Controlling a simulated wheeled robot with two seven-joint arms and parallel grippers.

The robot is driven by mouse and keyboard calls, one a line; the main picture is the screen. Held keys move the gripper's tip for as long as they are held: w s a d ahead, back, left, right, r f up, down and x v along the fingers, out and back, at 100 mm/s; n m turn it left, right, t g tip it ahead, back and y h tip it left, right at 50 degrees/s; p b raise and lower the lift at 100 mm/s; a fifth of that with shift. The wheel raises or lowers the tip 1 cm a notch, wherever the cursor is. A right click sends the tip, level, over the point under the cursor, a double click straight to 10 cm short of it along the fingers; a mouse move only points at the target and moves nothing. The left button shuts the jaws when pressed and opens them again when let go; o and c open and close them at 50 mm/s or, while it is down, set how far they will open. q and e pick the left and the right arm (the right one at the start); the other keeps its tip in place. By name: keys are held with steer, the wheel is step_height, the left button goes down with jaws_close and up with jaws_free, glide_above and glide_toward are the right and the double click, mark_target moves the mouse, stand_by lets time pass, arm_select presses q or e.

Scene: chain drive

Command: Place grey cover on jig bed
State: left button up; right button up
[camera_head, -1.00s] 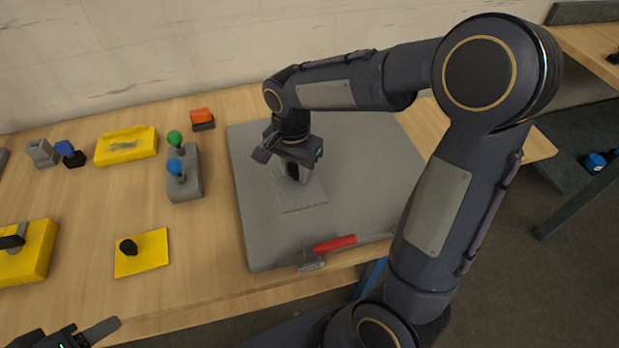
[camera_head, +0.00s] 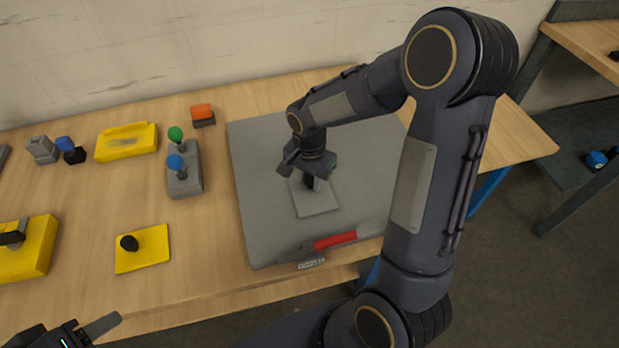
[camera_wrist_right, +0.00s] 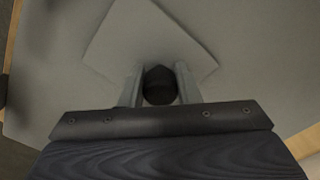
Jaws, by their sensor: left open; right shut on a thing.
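The grey cover (camera_head: 316,201) is a thin square plate with a black knob, over the large grey board (camera_head: 262,215). My right gripper (camera_head: 310,180) is shut on the knob. In the right wrist view the black knob (camera_wrist_right: 159,86) sits between the two fingers, with the cover's plate (camera_wrist_right: 150,38) spread out beyond them. I cannot tell whether the plate touches the board or hangs just above it. My left gripper (camera_head: 68,332) is open and empty at the lower left edge, partly out of frame. I cannot tell for certain which piece is the jig bed.
A red-handled tool (camera_head: 334,241) lies at the board's front edge. Left of the board stand a grey block with green and blue knobs (camera_head: 186,182), a yellow plate with a black knob (camera_head: 150,255), yellow blocks (camera_head: 128,146) (camera_head: 32,254) and an orange-topped piece (camera_head: 202,114).

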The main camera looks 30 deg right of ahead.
mark_target(309, 176)
steer(key=o, duration=1.1)
steer(key=shift+f, duration=0.1)
steer(key=shift+c, duration=0.2)
step_height(309, 176, up, 12)
steer(key=s+a+r+n+t+y, duration=0.1)
steer(key=s+a+n+t+y, duration=0.1)
steer(key=s+n, duration=0.3)
steer(key=s+a+r+n+t+y, duration=0.1)
steer(key=s+n, duration=0.4)
steer(key=s, duration=0.8)
steer(key=a+r+t+p, duration=0.1)
steer(key=t, duration=0.1)
steer(key=shift+s+a+t+y, duration=0.2)
steer(key=shift+a+t+y, duration=0.1)
steer(key=shift+y, duration=0.1)
steer(key=shift+r, duration=0.1)
